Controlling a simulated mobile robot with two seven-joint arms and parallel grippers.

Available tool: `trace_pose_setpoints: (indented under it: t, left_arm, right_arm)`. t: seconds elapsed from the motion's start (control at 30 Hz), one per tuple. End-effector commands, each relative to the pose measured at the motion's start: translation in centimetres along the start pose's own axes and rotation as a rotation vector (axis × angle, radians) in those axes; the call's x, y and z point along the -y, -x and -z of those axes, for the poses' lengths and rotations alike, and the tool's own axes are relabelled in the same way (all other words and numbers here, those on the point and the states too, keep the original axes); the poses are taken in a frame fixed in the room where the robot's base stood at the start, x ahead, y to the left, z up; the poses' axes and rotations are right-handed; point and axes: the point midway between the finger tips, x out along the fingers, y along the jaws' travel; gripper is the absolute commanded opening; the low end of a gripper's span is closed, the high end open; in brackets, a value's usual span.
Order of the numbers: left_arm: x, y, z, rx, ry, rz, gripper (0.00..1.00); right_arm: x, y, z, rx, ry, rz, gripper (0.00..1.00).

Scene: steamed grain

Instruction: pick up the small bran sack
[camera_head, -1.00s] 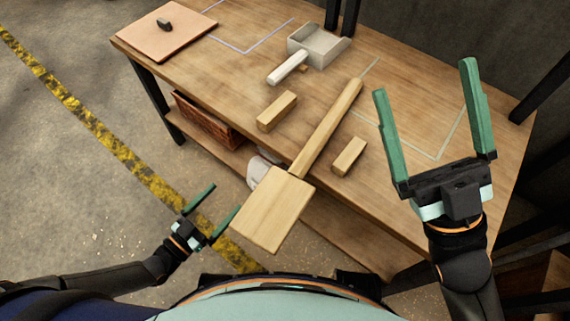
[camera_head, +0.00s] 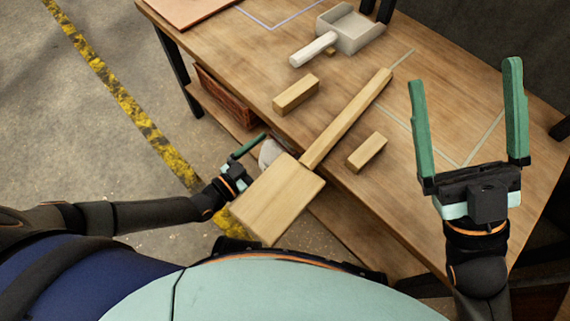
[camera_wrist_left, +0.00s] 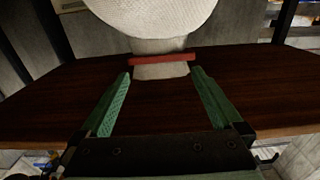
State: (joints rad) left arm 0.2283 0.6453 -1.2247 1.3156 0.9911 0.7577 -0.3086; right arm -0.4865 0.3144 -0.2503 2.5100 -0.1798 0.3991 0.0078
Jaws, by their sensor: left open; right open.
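The small bran sack (camera_wrist_left: 150,18) is pale woven cloth with a red band (camera_wrist_left: 162,58) around its neck. In the head view only a pale part of the sack (camera_head: 269,151) shows under the table edge, mostly hidden by the wooden paddle. My left gripper (camera_head: 250,152) is beside it, open and partly hidden by the paddle. My right gripper (camera_head: 468,115) is open and empty above the right of the table.
A wooden paddle (camera_head: 278,203) juts over the front edge of the table (camera_head: 440,235), between two wooden blocks (camera_head: 296,94) (camera_head: 367,152). A grey scoop (camera_head: 352,28) stands behind. A reddish-brown basket (camera_head: 224,96) is on the lower shelf.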

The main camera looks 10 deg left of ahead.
Motion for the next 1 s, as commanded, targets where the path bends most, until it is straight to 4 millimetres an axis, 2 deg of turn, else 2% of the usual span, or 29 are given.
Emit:
trace_pose_setpoints:
  t: [0.03,0.2,0.5,1.0]
  left_arm:
    - [0.0,-1.0,-0.2,-0.005,-0.001,-0.002,1.00]
    - [-0.1,-3.3,-0.1,-0.003,-0.001,-0.001,1.00]
    - [0.0,-3.8,0.0,-0.001,-0.001,0.000,1.00]
    - [0.0,-3.8,0.0,-0.001,-0.001,0.000,0.45]
  right_arm:
    - [0.3,0.5,-0.5,0.001,0.003,0.002,1.00]
    - [0.7,1.0,-1.1,0.006,0.009,0.007,1.00]
    - [0.7,0.9,-1.1,0.009,0.009,0.005,1.00]
    - [0.7,0.9,-1.1,0.009,0.008,0.004,1.00]
